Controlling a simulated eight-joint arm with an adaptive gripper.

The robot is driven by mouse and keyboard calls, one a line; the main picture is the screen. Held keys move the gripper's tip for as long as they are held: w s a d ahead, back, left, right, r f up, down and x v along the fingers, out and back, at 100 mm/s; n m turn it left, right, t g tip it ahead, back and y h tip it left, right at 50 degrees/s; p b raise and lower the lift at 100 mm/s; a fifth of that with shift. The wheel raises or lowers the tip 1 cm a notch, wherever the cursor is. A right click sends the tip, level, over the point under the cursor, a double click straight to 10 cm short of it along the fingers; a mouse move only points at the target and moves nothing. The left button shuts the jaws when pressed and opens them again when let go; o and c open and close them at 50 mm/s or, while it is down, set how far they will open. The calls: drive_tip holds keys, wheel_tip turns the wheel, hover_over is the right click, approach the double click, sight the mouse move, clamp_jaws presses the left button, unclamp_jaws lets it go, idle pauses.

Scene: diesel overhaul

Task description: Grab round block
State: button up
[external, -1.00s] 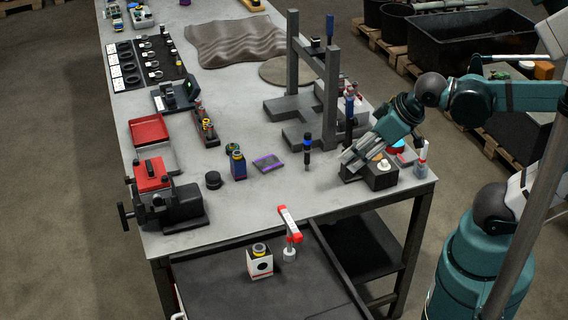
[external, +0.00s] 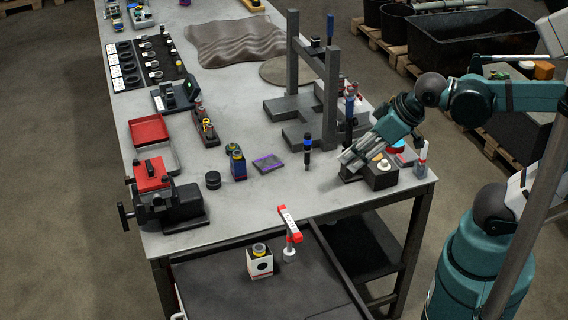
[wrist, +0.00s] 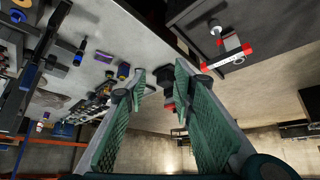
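A small round black block (external: 213,180) stands on the grey workbench, left of centre and just right of the vise. I take it to be the round block. My gripper (external: 346,160) is well to the right of it, low over the right end of the bench, pointing down and left. In the wrist view my gripper (wrist: 160,76) has its two green fingers spread, with nothing held between them. I cannot clearly make out the round block in the wrist view.
A dark upright tool (external: 307,152) and a grey press frame (external: 331,95) stand near my gripper. A black box (external: 381,178) is beside it. Bare bench lies in front of the block.

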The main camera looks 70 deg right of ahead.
drive_tip(key=o, duration=0.8)
drive_tip(key=m+g+h+b, duration=0.2)
drive_tip(key=m+g+h, duration=0.25)
drive_tip(key=m, duration=0.85)
hover_over(213, 180)
wheel_tip(213, 180, down, 27)
drive_tip(key=shift+w+a+f+g, duration=0.1)
drive_tip(key=shift+a+f+g, duration=0.05)
drive_tip(key=shift+a+g, duration=0.15)
